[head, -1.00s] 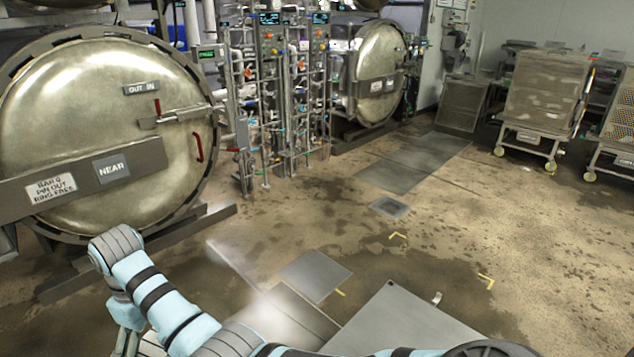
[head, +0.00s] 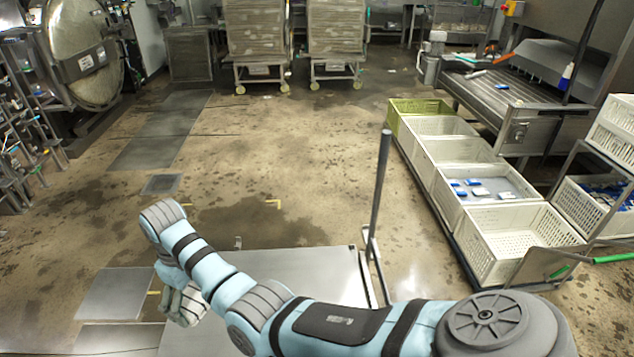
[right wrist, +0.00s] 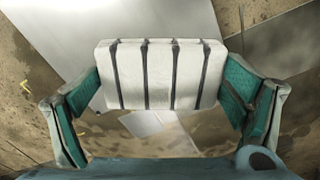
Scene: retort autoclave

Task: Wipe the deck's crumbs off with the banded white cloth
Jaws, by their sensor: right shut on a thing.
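The white cloth (right wrist: 160,75) with several dark bands shows in the right wrist view as a thick folded pad. My right gripper (right wrist: 163,82) is shut on it, with a teal finger at each side edge. In the head view my right arm reaches across from the right, and its end (head: 185,303) hangs low at the left of a flat grey metal top (head: 300,272), which may be the deck. My arm covers part of that top. I can make out no crumbs on it. My left gripper is not in view.
An upright grey post (head: 381,190) stands at the metal top's right edge. White crates (head: 478,262) line the right, some holding small packs, beside a steel conveyor (head: 510,100). Two loaded trolleys (head: 335,45) stand at the back. The middle floor is open and stained.

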